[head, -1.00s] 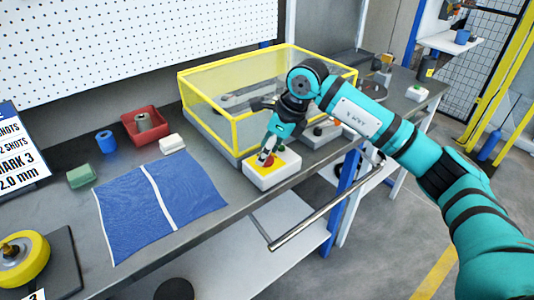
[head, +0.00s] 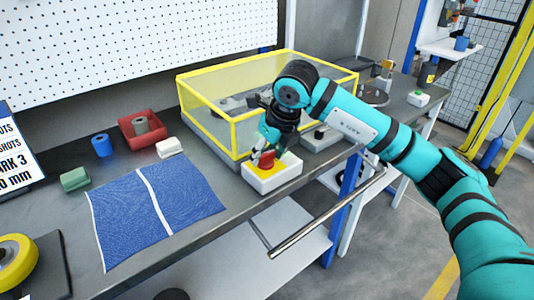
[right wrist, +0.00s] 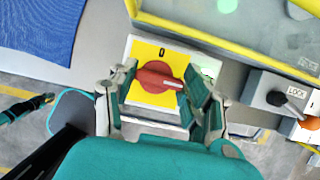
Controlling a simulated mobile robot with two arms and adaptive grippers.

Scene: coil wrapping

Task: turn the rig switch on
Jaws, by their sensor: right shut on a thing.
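The rig switch is a white box (head: 272,180) with a yellow plate and a red rotary knob (head: 265,160), at the front edge of the bench. In the right wrist view the red knob (right wrist: 160,77) lies crosswise on the yellow plate (right wrist: 150,98). Its white mark points right, and a "0" shows above it on the plate. My right gripper (head: 269,157) is over the switch, shut on the knob. Its fingers in the right wrist view (right wrist: 162,84) stand at either end of the knob and hide part of the plate.
A yellow-framed clear guard (head: 235,118) stands right behind the switch. A grey box with a black lever and "LOCK" label (right wrist: 282,98) is to its right. A blue cloth (head: 150,215) lies left. A metal rail (head: 325,215) runs along the bench front.

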